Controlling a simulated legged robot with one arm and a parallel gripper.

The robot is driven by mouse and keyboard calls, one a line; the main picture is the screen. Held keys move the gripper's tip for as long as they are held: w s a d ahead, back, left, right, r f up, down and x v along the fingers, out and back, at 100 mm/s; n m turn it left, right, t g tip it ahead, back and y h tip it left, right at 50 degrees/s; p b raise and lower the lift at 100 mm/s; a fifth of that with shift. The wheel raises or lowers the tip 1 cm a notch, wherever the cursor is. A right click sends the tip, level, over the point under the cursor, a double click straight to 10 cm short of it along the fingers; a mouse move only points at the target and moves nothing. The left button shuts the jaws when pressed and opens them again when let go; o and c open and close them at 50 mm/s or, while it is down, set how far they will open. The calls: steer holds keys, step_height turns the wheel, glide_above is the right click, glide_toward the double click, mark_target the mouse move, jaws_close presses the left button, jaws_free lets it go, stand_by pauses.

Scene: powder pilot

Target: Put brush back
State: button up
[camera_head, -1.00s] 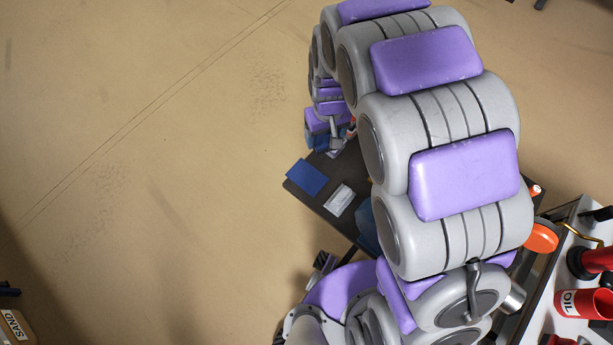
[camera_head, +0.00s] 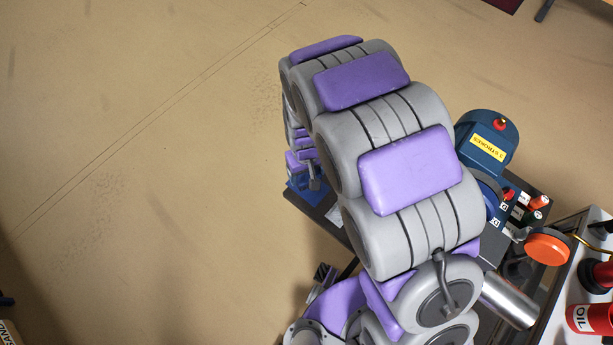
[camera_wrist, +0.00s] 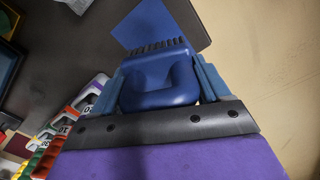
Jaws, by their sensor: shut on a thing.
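My gripper (camera_wrist: 160,87) is shut on a blue brush (camera_wrist: 163,82) in the wrist view. The brush has a rounded handle between the two blue fingers and dark bristles along its far edge. Beyond the bristles, a flat blue rectangle (camera_wrist: 150,22) lies on the dark tabletop (camera_wrist: 70,45). I cannot tell whether the brush touches the table. In the head view my gripper is mostly hidden behind my arm, over the far left end of the dark table (camera_head: 325,212).
A blue machine with a yellow label (camera_head: 487,140) stands on the table's right part. Several labelled holders with coloured parts (camera_head: 522,207) are beside it, also at the wrist view's left (camera_wrist: 80,105). A light bench with red cans (camera_head: 590,318) is at right. Open floor lies left.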

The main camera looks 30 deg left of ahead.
mark_target(307, 177)
step_height(307, 177, down, 3)
steer(key=shift+b, duration=0.35)
steer(key=shift+r, duration=0.1)
steer(key=o, duration=1.1)
step_height(307, 177, up, 12)
steer(key=p, duration=0.3)
